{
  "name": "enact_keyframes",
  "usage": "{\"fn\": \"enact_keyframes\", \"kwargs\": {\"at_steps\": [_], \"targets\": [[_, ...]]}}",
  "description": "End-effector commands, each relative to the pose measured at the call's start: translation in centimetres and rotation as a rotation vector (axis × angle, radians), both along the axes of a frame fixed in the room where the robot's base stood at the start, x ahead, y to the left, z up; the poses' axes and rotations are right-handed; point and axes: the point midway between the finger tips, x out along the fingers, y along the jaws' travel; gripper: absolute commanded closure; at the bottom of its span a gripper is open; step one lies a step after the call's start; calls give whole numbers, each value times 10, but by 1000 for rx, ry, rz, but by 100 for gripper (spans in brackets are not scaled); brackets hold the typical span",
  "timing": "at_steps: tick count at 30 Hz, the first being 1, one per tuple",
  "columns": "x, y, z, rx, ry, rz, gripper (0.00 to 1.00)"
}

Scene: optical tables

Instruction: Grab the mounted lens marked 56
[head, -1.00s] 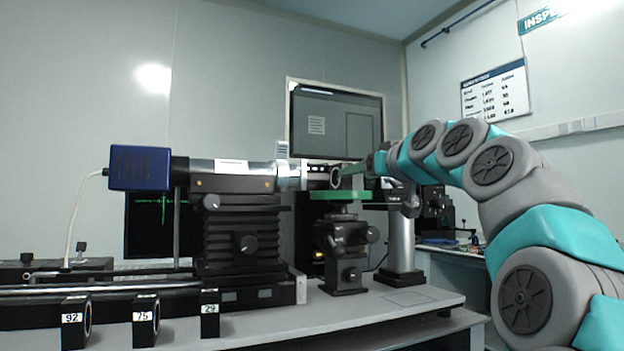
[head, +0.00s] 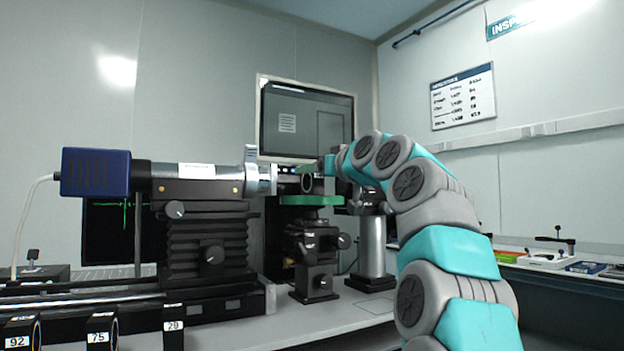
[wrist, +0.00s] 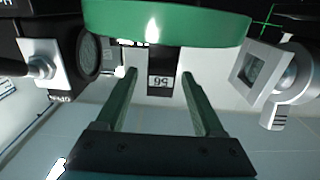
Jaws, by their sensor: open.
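The mounted lens marked 56 (wrist: 160,66) shows in the wrist view as a dark upright block with an upside-down white label. My gripper (wrist: 159,75) is open, with one green finger on each side of the block in the picture. I cannot tell how deep the block lies between the fingers, and no contact shows. In the head view a small dark ring (head: 306,184) stands above the green platform (head: 311,200), and my gripper (head: 313,166) is close to it; its marking is not readable there.
A blue-ended optical tube (head: 95,172) on a black stage stands left of the platform. Other mounts marked 92 (head: 20,342), 75 (head: 99,338) and 29 (head: 173,325) stand at the front left. In the wrist view a round dark optic (wrist: 88,52) and a grey square-faced part (wrist: 250,68) flank the fingers.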

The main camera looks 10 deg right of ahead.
Motion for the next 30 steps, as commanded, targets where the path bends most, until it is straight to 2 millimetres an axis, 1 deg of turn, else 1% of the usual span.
{"fn": "enact_keyframes", "kwargs": {"at_steps": [1, 3, 6, 13, 14, 30], "targets": [[7, 2, 2, 0, 1, 0, 30], [13, 4, 1, 0, 2, 0, 30], [18, 6, 0, 0, 2, 0, 30], [19, 6, -1, 0, 1, 0, 30], [18, 6, -1, 0, 0, 0, 32], [18, 6, 0, 0, 0, 0, 93]]}}
